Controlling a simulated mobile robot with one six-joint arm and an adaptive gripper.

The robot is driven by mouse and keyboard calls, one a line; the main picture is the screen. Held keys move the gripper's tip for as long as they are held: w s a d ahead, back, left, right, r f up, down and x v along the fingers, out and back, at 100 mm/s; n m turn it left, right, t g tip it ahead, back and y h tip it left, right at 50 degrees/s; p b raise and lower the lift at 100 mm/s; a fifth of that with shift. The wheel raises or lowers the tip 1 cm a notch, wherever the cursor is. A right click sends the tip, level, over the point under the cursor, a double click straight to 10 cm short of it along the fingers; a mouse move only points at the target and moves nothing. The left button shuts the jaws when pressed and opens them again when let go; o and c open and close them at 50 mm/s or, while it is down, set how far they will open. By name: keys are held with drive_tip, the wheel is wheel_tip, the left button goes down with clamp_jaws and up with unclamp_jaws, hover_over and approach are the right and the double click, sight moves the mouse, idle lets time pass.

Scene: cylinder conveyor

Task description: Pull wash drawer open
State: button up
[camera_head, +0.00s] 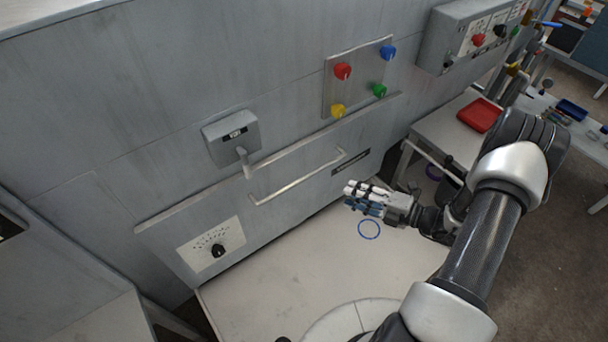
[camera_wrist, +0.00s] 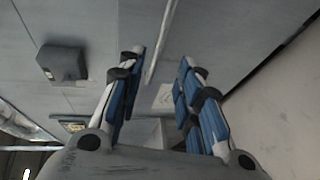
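The wash drawer (camera_head: 290,219) is a wide grey front low in the grey machine, and it looks flush with the machine. A pale bar handle (camera_head: 300,177) runs along it. In the wrist view, the handle (camera_wrist: 160,40) lies ahead of the fingertips, in line with the gap between them. My gripper (camera_head: 348,195) is to the right of and below the handle in the head view, apart from it. The blue-padded fingers of my gripper (camera_wrist: 161,62) are open with nothing between them.
A lever box (camera_head: 231,137) sits above the drawer's left part. A dial plate (camera_head: 212,248) is on the drawer front. A panel of coloured knobs (camera_head: 359,77) is higher up. A table with a red tray (camera_head: 481,115) stands at right.

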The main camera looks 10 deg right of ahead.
sight(304, 178)
drive_tip(key=b+x, duration=0.2)
drive_tip(key=x, duration=1.5)
drive_tip(key=shift+w+f, duration=0.1)
drive_tip(key=shift+w, duration=0.1)
clamp_jaws()
